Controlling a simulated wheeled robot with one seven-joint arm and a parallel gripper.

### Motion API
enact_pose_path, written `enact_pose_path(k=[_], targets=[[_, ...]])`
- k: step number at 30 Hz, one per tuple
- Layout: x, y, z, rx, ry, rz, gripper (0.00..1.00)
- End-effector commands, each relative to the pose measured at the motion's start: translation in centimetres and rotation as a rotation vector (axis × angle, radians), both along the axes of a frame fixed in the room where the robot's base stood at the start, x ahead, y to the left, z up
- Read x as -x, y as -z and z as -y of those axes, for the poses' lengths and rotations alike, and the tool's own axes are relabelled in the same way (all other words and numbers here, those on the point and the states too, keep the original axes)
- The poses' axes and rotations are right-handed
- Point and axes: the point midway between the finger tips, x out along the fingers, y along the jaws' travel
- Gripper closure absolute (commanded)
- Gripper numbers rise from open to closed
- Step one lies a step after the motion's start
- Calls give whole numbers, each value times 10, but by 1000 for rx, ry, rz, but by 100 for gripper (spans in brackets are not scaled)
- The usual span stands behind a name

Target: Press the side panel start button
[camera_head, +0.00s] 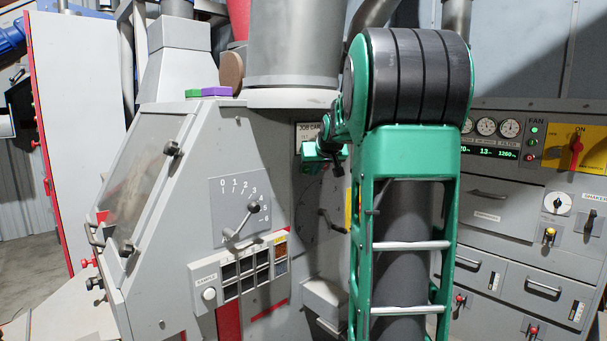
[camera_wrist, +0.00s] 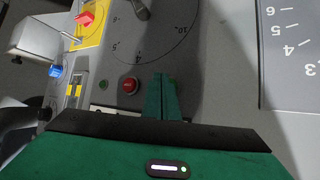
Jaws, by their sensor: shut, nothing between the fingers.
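My gripper (camera_wrist: 162,97) is shut and empty, its two green fingers together and pointing at the grey side panel (camera_wrist: 205,50). In the wrist view, a round red button (camera_wrist: 130,85) sits just left of the fingers. A dark green round button (camera_wrist: 106,84) is further left. A small green spot shows at the right fingertip; I cannot tell whether it is a button. No start label is readable. Contact cannot be told.
A numbered dial (camera_wrist: 153,40) is above the buttons in the wrist view. A red handle on a yellow plate (camera_wrist: 89,22) and a blue knob (camera_wrist: 56,71) are at left. In the head view, a selector lever (camera_head: 241,222) and a switch box (camera_head: 240,276) project from the machine.

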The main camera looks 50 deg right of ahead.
Motion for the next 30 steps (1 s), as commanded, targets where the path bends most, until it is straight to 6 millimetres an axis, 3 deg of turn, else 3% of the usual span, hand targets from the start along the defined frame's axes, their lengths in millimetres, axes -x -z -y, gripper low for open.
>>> enact_pose_path(k=[30], targets=[[-10,-1,0,1,-1,0,100]])
